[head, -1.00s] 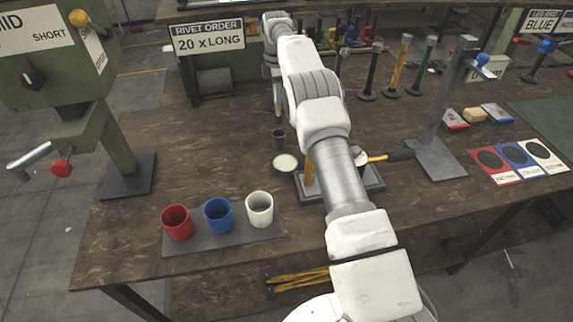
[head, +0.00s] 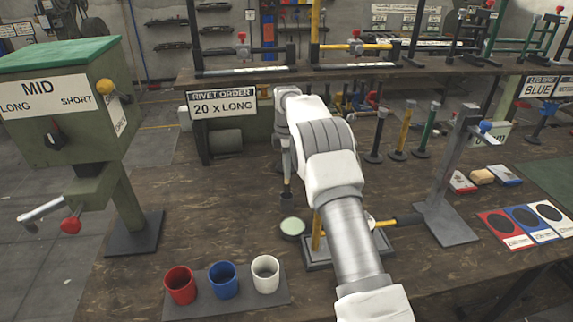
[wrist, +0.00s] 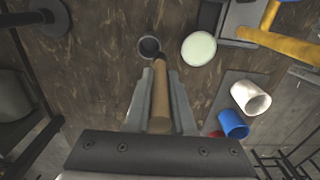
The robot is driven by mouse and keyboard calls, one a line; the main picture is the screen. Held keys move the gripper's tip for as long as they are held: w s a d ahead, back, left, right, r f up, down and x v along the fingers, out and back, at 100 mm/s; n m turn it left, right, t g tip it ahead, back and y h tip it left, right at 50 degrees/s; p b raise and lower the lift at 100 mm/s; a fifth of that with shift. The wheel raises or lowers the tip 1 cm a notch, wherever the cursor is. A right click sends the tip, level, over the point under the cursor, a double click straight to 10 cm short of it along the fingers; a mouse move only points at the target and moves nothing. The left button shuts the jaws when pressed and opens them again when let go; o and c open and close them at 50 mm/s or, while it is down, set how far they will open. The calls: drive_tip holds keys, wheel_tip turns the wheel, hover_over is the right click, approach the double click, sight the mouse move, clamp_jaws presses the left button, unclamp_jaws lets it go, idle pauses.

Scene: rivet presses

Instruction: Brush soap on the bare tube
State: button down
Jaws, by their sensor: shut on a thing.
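My gripper (wrist: 160,88) is shut on a brush with a tan wooden handle (wrist: 160,108); in the head view the gripper (head: 286,172) points down. The brush's dark end overlaps the rim of a small dark cup (wrist: 150,47), also in the head view (head: 286,201); I cannot tell whether it is inside. A round dish of pale green soap (wrist: 198,49) stands beside the cup, also in the head view (head: 292,226). A yellow tube (head: 317,232) stands upright at a dark base, partly behind my arm. I cannot tell which tube is the bare one.
Red (head: 180,285), blue (head: 223,279) and white (head: 265,273) cups stand on a grey mat at the front. The green press (head: 120,200) is at left, a grey post stand (head: 448,190) at right. Black, yellow and green posts (head: 400,135) stand behind.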

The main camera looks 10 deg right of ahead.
drive_tip(key=shift+s+p, duration=0.65)
drive_tip(key=shift+s, duration=3.7)
wheel_tip(320, 180, down, 7)
drive_tip(key=b, duration=0.3)
drive_tip(key=shift+d+r, duration=0.15)
drive_tip(key=shift+s+f+b, duration=0.1)
drive_tip(key=shift+f+b, duration=0.45)
drive_tip(key=shift+b, duration=0.1)
drive_tip(key=shift+r, duration=0.1)
wheel_tip(320, 180, up, 7)
drive_tip(key=p, duration=0.4)
